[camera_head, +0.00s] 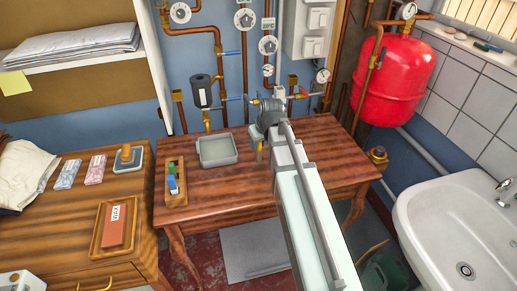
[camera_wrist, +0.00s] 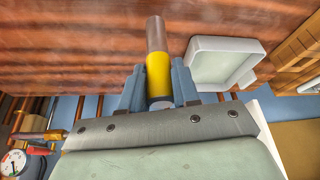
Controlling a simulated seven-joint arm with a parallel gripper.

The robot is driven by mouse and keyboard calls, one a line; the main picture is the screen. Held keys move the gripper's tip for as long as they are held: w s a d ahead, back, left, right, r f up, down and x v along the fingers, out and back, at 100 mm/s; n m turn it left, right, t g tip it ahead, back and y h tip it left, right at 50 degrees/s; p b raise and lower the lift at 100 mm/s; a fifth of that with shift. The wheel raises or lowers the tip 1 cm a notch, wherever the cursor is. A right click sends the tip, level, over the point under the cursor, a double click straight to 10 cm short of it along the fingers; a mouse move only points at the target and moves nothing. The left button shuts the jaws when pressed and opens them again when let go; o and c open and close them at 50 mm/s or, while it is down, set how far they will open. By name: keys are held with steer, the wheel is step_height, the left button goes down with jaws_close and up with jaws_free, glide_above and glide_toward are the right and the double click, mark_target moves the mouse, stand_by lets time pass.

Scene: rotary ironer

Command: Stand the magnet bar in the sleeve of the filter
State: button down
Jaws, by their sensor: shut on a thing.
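The magnet bar (camera_wrist: 158,75), a metal cylinder with a yellow band, is between the two blue-grey fingers of my gripper (camera_wrist: 158,84) in the wrist view. My gripper is shut on it, and its grey end sticks out past the fingertips. In the head view my gripper (camera_head: 260,140) is above the back of the wooden table, with a small yellow part of the bar showing. The filter (camera_head: 201,92), a black upright cylinder on brass fittings, is at the wall to the left of my gripper. The inside of its sleeve cannot be made out.
A grey tray (camera_head: 217,150) and a wooden tray (camera_head: 176,198) with small coloured blocks stand on the table (camera_head: 235,188). Copper pipes, gauges and valves line the wall behind. A red tank (camera_head: 393,78) and a sink (camera_head: 425,225) are at right. The table's front is clear.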

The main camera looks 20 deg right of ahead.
step_height(320, 180, up, 6)
steer(key=shift+f, duration=0.2)
steer(key=shift+r, duration=0.25)
steer(key=shift+a+r, duration=0.15)
steer(key=shift+a, duration=0.25)
steer(key=w+a+r+n, duration=0.1)
steer(key=w+a+r, duration=0.2)
steer(key=a+r, duration=0.15)
step_height(320, 180, up, 18)
glide_above(199, 77)
steer(key=s, duration=0.2)
steer(key=shift+m, duration=0.5)
steer(key=shift+w+d+f, duration=0.1)
steer(key=shift+f, duration=2.45)
steer(key=shift+w+d+f, duration=0.1)
steer(key=shift+f, duration=2.4)
steer(key=shift+f, duration=0.15)
